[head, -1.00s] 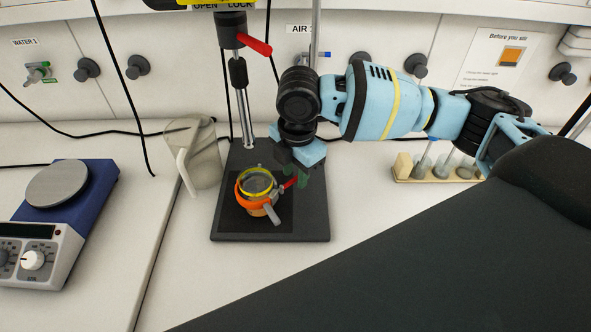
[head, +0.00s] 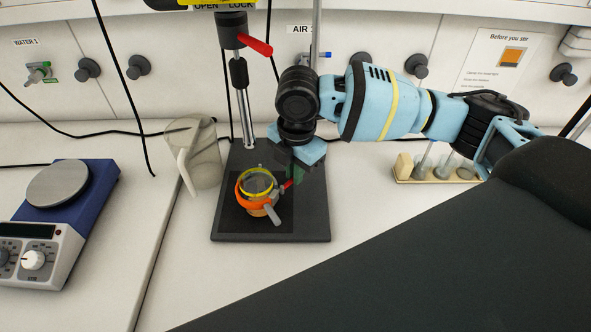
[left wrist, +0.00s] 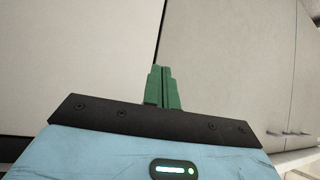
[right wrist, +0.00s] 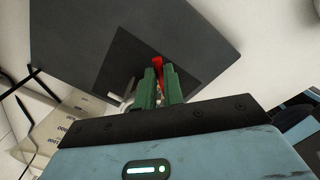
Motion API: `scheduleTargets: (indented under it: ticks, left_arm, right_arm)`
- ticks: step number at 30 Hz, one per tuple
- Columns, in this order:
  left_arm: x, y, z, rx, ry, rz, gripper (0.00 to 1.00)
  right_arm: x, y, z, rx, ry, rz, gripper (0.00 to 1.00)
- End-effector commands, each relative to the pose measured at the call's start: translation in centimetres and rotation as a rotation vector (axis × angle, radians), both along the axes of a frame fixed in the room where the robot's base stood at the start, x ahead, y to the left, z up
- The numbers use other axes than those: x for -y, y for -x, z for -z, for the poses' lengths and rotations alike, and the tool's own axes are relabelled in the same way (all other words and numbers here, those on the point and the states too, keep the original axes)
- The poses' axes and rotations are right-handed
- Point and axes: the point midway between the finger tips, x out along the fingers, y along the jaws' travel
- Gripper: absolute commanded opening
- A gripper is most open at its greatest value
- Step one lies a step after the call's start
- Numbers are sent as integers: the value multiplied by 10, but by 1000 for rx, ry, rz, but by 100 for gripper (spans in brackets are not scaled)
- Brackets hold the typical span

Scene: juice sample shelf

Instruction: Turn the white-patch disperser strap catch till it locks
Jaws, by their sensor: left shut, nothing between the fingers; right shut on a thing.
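A small vessel with a yellow rim (head: 257,172) stands on the dark base plate (head: 225,225), with an orange strap (head: 240,192) around it. A red lever (head: 289,184) sticks out on its right side. My right gripper (head: 296,174) is shut on this red lever; its green fingers partly hide it. In the right wrist view the red lever (right wrist: 158,65) shows between and beyond the fingertips. A second red handle (head: 255,45) sits higher up, under the OPEN and LOCK labels. I cannot make out a white patch. My left gripper (left wrist: 163,85) is shut and empty before pale panels.
A clear jug (head: 195,155) stands left of the base plate. A blue hotplate (head: 85,195) is at far left. A wooden rack (head: 430,179) with tools stands at right, under my right arm. Black cables hang at the back.

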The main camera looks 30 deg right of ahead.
Motion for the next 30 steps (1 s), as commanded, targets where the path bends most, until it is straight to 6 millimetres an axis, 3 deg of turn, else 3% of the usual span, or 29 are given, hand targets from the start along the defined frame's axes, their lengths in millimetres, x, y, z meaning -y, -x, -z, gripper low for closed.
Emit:
scheduleTargets:
  ticks: [18,30]
  left_arm:
    - [0,1,1,-3,-1,0,0]
    - [0,3,3,-8,0,0,0]
  right_arm:
    - [-12,-16,-1,2,-1,-517,0]
    - [-18,-20,-1,2,0,-724,0]
